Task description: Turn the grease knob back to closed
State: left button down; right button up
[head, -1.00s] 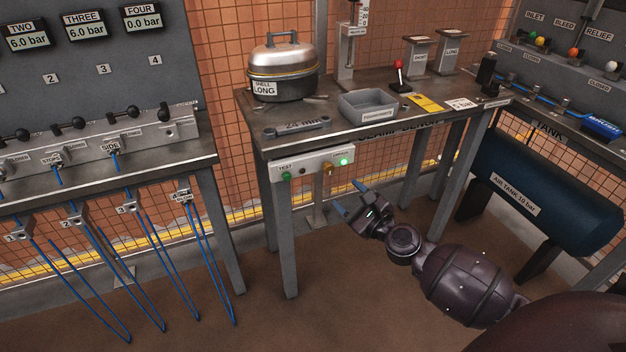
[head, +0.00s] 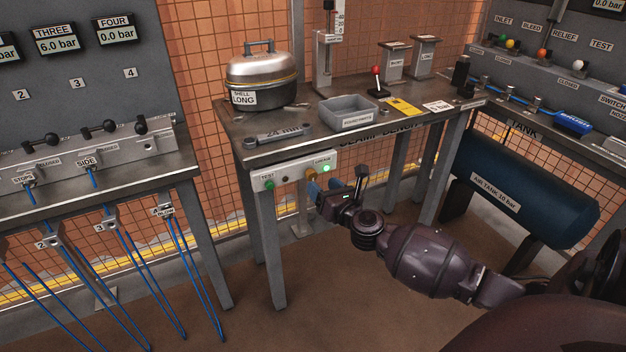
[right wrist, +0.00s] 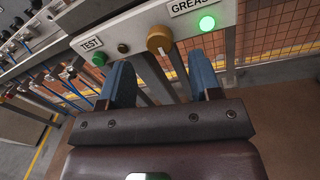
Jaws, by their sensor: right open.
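The grease knob (right wrist: 159,40) is a round yellow-brown knob on the white control panel below the bench edge, beside the GREASE label (right wrist: 192,5). It also shows small in the head view (head: 309,174). A pale mark shows on the knob's lower part, but I cannot read its exact setting. A lit green lamp (right wrist: 207,23) is to its right. My right gripper (right wrist: 162,70) is open and empty, its two blue fingers pointing at the panel, one on each side of the knob's line and short of it. My left gripper is out of view.
A green TEST button (right wrist: 99,59) and a small dark button (right wrist: 123,48) sit left of the knob. The bench (head: 350,138) above carries a shell pot, a wrench and a grey tray. A blue air tank (head: 520,185) stands to the right.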

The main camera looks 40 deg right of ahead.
aim_at(313, 177)
jog(key=w, duration=0.3)
jog(key=shift+w+d+f+b, duration=0.15)
jog(key=shift+w+d+b, duration=0.05)
jog(key=shift+b, duration=0.1)
jog(key=shift+w+d, duration=0.1)
jog(key=shift+w, duration=0.5)
jog(key=shift+r, duration=0.2)
jog(key=c, duration=0.9)
